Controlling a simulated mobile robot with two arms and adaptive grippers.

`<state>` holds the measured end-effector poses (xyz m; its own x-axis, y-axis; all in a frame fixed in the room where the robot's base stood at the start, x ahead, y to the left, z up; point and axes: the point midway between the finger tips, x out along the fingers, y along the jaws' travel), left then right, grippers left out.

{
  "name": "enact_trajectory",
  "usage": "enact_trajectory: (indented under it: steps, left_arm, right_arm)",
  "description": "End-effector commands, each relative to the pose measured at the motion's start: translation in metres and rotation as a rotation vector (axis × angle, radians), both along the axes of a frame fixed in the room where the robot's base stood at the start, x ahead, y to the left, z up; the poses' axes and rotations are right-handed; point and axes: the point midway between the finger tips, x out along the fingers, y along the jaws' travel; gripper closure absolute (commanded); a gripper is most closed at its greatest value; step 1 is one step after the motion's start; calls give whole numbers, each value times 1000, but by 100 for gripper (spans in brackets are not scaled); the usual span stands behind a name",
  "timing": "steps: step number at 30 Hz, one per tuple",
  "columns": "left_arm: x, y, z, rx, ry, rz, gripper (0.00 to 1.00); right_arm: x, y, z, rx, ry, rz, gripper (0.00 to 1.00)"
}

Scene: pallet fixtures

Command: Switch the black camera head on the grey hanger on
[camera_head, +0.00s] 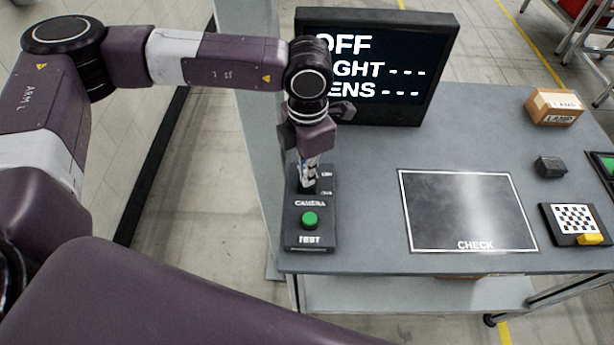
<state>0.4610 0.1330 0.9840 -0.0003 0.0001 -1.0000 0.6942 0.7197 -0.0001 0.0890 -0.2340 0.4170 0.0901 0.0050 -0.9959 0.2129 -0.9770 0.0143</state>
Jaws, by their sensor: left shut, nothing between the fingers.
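My left gripper (308,186) is shut and empty, pointing down at the upper part of a black control box (318,236) on the table's left side. It hides what lies under its fingertips, and I cannot tell whether they touch the box. The box is marked CAMERA and TEST, with a green button (310,219) between the words. A black monitor (390,62) behind it reads OFF, with dashes after two lines below; my arm partly covers the text. I cannot make out a camera head or a grey hanger. My right gripper is not in view.
The grey table (370,215) carries a dark CHECK plate (468,210), a checkerboard block (574,222) with a yellow part, a small black block (550,166) and a LAMP carton (554,106). A grey post (250,90) stands close at the left.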

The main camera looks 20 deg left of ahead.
Motion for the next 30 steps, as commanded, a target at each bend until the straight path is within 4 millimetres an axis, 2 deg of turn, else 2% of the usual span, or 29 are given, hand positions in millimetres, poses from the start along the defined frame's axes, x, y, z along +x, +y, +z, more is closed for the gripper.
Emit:
enact_trajectory:
  steps: [22,30]
  left_arm:
    - [0,0,-12,0,0,0,100]
    - [0,0,3,-1,-2,0,100]
  right_arm:
    - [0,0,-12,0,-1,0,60]
    - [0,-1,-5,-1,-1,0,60]
